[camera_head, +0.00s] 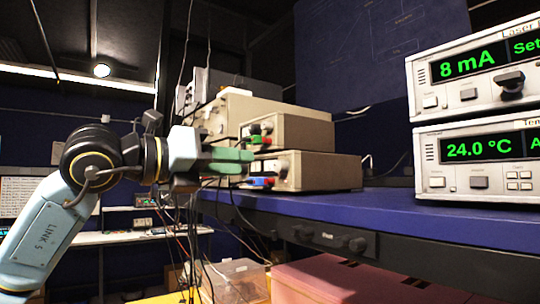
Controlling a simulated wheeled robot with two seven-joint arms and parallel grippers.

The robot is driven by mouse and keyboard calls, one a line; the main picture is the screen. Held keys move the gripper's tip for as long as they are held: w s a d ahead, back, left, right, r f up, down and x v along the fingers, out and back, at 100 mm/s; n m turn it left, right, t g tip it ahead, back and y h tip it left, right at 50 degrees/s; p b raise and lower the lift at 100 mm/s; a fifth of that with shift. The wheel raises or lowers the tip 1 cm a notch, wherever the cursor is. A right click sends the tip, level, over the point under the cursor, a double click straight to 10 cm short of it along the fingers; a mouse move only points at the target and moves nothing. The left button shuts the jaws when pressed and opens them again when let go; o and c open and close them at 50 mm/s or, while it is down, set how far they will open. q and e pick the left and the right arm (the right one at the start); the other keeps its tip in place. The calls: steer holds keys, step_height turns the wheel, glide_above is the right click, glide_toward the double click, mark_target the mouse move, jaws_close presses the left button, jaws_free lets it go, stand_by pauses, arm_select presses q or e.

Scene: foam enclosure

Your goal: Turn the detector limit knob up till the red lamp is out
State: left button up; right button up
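My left gripper (248,161) reaches in from the left, with its green fingers pointing right in front of a stack of beige instruments. The fingers look close together, but from this side I cannot tell whether they are open or shut. The upper small beige box (304,131) has green, red and dark fittings on its front. The lower beige box (325,171) has red and blue fittings and a dark knob. The fingers partly cover both fronts. I cannot make out a detector limit label or a lit red lamp. My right gripper is not in view.
The instruments stand on a blue bench shelf (395,207). Two display units are at the right, one reading 8 mA (424,90) and one reading 24.0 °C (428,170). Below are a pink box (350,283) and a clear bin (235,282). Cables hang near my gripper.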

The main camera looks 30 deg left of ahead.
mark_target(277, 164)
arm_select(q)
steer(key=p+x, duration=0.2)
steer(key=x, duration=0.4)
steer(key=shift+w+r, duration=0.1)
steer(key=shift+w, duration=0.05)
steer(key=shift+w+d, duration=0.3)
steer(key=shift+w, duration=0.35)
steer(key=shift+c, duration=0.5)
jaws_close()
steer(key=shift+m+b, duration=0.35)
steer(key=shift+m, duration=0.45)
steer(key=shift+m+b, duration=0.3)
steer(key=shift+m, duration=0.7)
steer(key=shift+s, duration=0.1)
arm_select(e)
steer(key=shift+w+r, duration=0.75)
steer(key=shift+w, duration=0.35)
arm_select(q)
steer(key=shift+o, duration=0.5)
jaws_free()
